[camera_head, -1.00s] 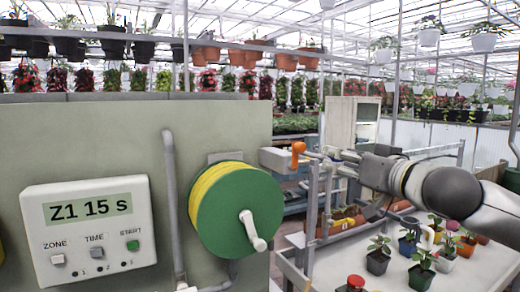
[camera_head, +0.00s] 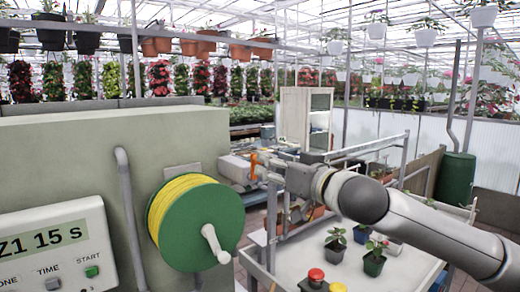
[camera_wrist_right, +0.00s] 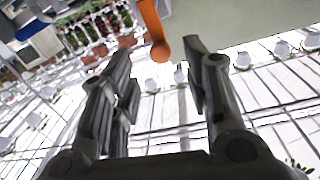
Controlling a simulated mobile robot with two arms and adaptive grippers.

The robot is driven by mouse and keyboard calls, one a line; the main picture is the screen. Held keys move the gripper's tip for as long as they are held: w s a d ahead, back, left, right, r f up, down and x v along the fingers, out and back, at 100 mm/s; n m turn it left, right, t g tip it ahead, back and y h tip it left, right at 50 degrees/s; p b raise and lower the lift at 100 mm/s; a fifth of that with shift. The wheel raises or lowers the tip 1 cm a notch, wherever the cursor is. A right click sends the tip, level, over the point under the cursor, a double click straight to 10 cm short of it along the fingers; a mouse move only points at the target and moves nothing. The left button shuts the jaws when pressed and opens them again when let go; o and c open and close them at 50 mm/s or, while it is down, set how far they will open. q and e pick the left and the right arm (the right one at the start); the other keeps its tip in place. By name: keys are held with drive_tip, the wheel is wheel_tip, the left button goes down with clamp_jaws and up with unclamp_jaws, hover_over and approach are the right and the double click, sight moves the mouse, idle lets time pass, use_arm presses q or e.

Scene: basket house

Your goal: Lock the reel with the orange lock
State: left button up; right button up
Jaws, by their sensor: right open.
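The hose reel (camera_head: 200,228) is a green disc with a yellow hose behind it and a white crank handle (camera_head: 215,243), mounted on the grey-green wall. The orange lock (camera_head: 254,165) shows to the right of the reel, at the tip of my right gripper (camera_head: 266,170). In the right wrist view the orange lock (camera_wrist_right: 153,25) is a bar with a rounded end, coming down from the top between or just beyond the fingertips. My right gripper (camera_wrist_right: 158,55) is open, with a finger on either side. I cannot tell whether it touches the lock. My left gripper is not in view.
A control panel (camera_head: 60,235) reading "Z1 15 s" is on the wall at left. A grey pipe (camera_head: 130,210) runs beside the reel. A metal rail frame (camera_head: 365,150) lies behind.

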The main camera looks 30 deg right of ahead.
drive_tip(key=w+p, duration=0.3)
drive_tip(key=w, duration=0.2)
drive_tip(key=shift+w+a, duration=0.1)
drive_tip(key=shift+w, duration=0.3)
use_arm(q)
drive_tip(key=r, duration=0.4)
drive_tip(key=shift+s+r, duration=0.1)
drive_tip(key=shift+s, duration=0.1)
use_arm(e)
clamp_jaws()
